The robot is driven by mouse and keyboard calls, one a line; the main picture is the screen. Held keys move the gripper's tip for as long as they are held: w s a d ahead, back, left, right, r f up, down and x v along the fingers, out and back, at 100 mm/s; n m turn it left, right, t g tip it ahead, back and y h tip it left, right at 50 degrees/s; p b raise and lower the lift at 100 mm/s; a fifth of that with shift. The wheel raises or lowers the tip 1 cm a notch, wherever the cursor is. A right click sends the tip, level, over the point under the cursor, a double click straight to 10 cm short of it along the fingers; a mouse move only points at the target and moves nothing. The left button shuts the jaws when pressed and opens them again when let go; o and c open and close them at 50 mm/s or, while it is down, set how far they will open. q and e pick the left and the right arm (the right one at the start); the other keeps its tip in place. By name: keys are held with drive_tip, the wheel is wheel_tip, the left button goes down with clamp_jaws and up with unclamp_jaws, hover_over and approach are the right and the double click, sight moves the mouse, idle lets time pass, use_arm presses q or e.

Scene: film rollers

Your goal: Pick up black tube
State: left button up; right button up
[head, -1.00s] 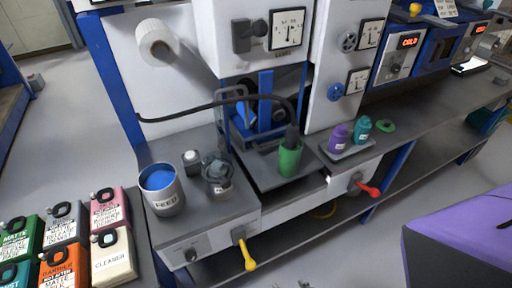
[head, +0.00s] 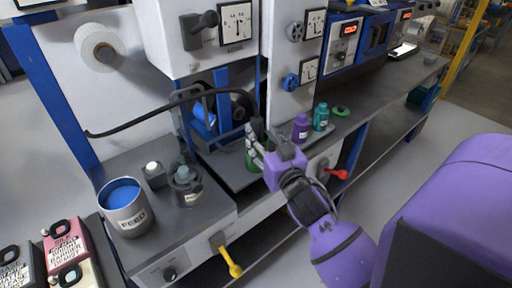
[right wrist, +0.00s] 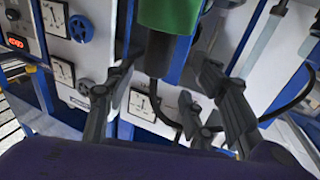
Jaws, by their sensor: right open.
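The black tube (head: 150,118) arches from the left across the front of the machine in the head view. Its thick dark end (head: 258,129) goes down to the green cup (head: 250,158). My right gripper (head: 260,148) is at the cup and tube end, covering part of the cup. In the right wrist view, the green cup (right wrist: 170,14) is at the top, with the dark tube end (right wrist: 159,52) below it. The open fingers (right wrist: 150,95) stand on both sides of that end; contact cannot be told. The tube also curves at the right (right wrist: 290,103). My left gripper is not in view.
A purple bottle (head: 300,128) and a teal bottle (head: 320,117) stand close right of my gripper. A feed can (head: 126,208) and a glass jar (head: 186,186) stand on the left bench. A red handle (head: 337,174) and yellow handle (head: 232,262) stick out in front.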

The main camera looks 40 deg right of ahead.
sight(259, 130)
drive_tip(key=x, duration=0.6)
drive_tip(key=shift+s+d+f+p, duration=0.1)
drive_tip(key=shift+d+f+p, duration=0.05)
drive_tip(key=shift+f+p, duration=0.15)
drive_tip(key=shift+w, duration=0.4)
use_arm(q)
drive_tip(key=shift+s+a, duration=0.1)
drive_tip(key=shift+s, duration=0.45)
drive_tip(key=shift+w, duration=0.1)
